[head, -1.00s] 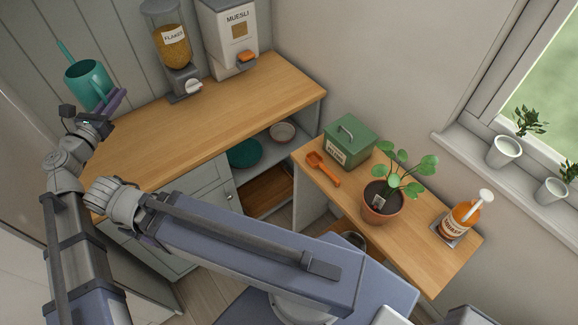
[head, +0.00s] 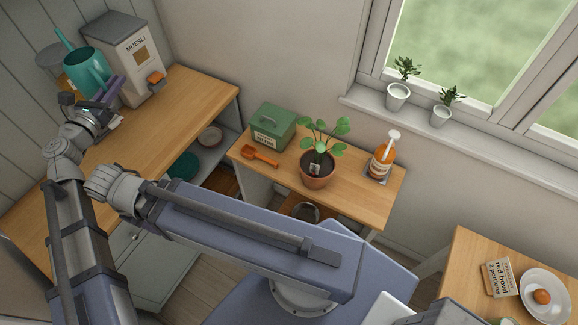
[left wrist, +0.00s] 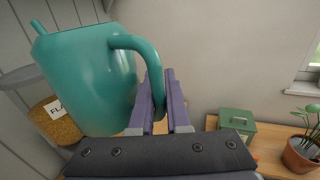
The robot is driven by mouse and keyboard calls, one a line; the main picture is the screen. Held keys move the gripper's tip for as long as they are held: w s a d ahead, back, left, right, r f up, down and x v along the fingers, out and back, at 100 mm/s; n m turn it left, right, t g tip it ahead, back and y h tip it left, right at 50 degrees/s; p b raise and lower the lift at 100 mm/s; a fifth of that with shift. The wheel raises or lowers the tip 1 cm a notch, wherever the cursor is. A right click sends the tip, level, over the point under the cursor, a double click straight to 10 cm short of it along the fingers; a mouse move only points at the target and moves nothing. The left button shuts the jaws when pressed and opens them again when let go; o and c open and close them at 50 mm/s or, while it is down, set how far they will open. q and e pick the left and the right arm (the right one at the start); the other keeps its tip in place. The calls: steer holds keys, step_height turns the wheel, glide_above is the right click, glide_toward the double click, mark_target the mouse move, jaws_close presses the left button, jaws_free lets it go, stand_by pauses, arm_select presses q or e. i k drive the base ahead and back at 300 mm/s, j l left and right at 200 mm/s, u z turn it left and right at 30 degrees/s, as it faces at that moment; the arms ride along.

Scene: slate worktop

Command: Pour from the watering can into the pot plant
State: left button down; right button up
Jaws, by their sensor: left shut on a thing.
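The teal watering can (head: 84,72) is held up at the upper left of the head view, in front of the dispensers. My left gripper (head: 108,92) is shut on its handle. In the left wrist view the can (left wrist: 88,80) fills the left side, with its handle between the purple fingers (left wrist: 163,98). The pot plant (head: 317,172) stands in a terracotta pot on the small wooden worktop, well to the right of the can. It also shows at the right edge of the left wrist view (left wrist: 303,152). My right gripper is not in view.
A green tin (head: 273,127) and an orange scoop (head: 260,156) lie left of the plant. An orange pump bottle (head: 382,160) stands to its right. A muesli dispenser (head: 130,58) is behind the can. A plate with an egg (head: 546,296) sits at lower right.

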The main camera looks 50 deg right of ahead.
mark_target(316, 165)
steer(key=j+z, duration=0.1)
steer(key=z, duration=0.35)
steer(key=k+j+z, duration=0.1)
steer(key=z, duration=0.35)
steer(key=k+j+z, duration=0.1)
steer(key=z, duration=0.35)
steer(key=k+z, duration=0.1)
steer(key=z, duration=0.4)
steer(key=k+z, duration=0.1)
steer(key=z, duration=0.35)
steer(key=k+z, duration=0.1)
steer(key=z, duration=0.35)
steer(key=k+z, duration=0.1)
steer(key=z, duration=0.35)
steer(key=l+z, duration=0.1)
steer(key=z, duration=0.35)
steer(key=k, duration=0.05)
